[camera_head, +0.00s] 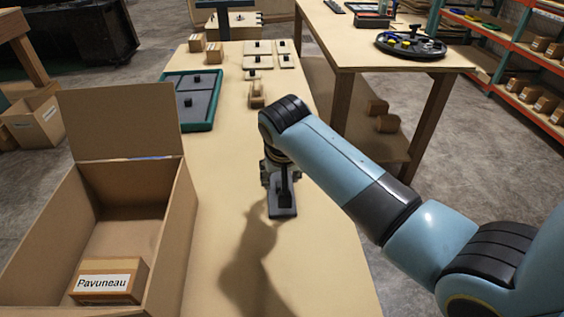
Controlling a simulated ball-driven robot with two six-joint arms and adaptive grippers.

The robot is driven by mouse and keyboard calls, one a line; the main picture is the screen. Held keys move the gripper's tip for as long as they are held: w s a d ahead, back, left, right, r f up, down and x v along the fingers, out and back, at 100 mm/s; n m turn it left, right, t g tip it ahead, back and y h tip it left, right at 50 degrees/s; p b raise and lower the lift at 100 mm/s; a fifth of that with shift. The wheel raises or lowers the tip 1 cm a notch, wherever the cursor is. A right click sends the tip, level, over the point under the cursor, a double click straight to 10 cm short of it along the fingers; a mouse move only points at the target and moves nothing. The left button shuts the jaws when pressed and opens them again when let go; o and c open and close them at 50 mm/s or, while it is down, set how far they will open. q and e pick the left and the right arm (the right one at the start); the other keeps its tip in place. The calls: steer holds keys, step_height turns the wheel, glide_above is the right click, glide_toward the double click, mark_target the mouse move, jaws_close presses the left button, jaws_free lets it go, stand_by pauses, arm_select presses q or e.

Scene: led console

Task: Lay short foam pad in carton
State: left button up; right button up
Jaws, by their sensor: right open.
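The open carton (176,235) stands at the left front with its back flap raised. A small brown box labelled "Pavuneau" (107,281) sits in its near left part; the rest of the visible floor looks empty. A small dark pad (283,212) with an upright grip lies on the table right of the carton, and it appears to be the short foam pad. My right gripper (283,187) points down over this pad, open around or just at its grip; contact is hard to tell. My left gripper is not in view.
A teal tray (211,119) with dark knobbed pads lies behind the carton. Several pale knobbed plates (257,62) and small brown blocks stand farther back. The table (225,190) between carton and gripper is clear. A second table (345,58) is at back right.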

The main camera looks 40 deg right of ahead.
steer(key=v, duration=0.7)
steer(key=shift+o, duration=0.6)
steer(key=shift+s+a+r, duration=0.1)
steer(key=shift+r, duration=0.2)
steer(key=o, duration=0.5)
steer(key=x, duration=0.2)
steer(key=shift+d+f, duration=0.25)
steer(key=shift+d, duration=0.05)
steer(key=shift+c, duration=0.2)
steer(key=shift+o, duration=1)
steer(key=shift+w+d+f, duration=0.1)
steer(key=shift+w+f, duration=0.1)
steer(key=shift+f, duration=0.1)
steer(key=shift+o, duration=0.5)
steer(key=x, duration=0.4)
steer(key=shift+w+f+b, duration=0.1)
steer(key=shift+f+b, duration=0.15)
steer(key=shift+b, duration=0.1)
steer(key=shift+a+x, duration=0.1)
steer(key=shift+x, duration=1.2)
steer(key=shift+a+x, duration=0.15)
steer(key=shift+x, duration=1.2)
